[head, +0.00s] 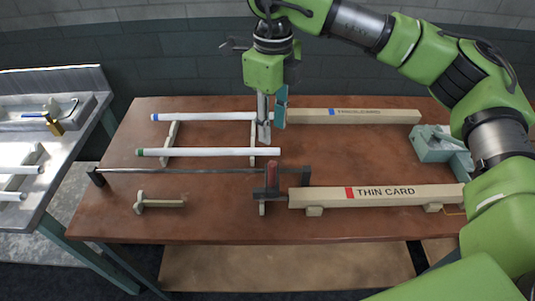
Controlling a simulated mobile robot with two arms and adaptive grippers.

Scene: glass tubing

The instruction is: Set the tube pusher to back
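A dark rail (180,170) runs left to right across the table, with an upright slider with a reddish top (272,176) near its right end. A small wooden T-shaped piece (165,203) lies at the front left. I cannot tell for sure which is the tube pusher; the slider on the rail looks most like it. My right gripper (265,133) points down at the back middle, by the right end of the blue-marked white tube (200,117). A teal part (281,106) shows beside its fingers. Whether they are open is unclear. My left gripper is out of view.
A green-marked white tube (205,152) lies on wooden supports. A back beam (355,116) and a front "THIN CARD" beam (385,195) lie at the right. A teal fixture (434,145) stands at the right end. A metal side bench (60,160) is at the left.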

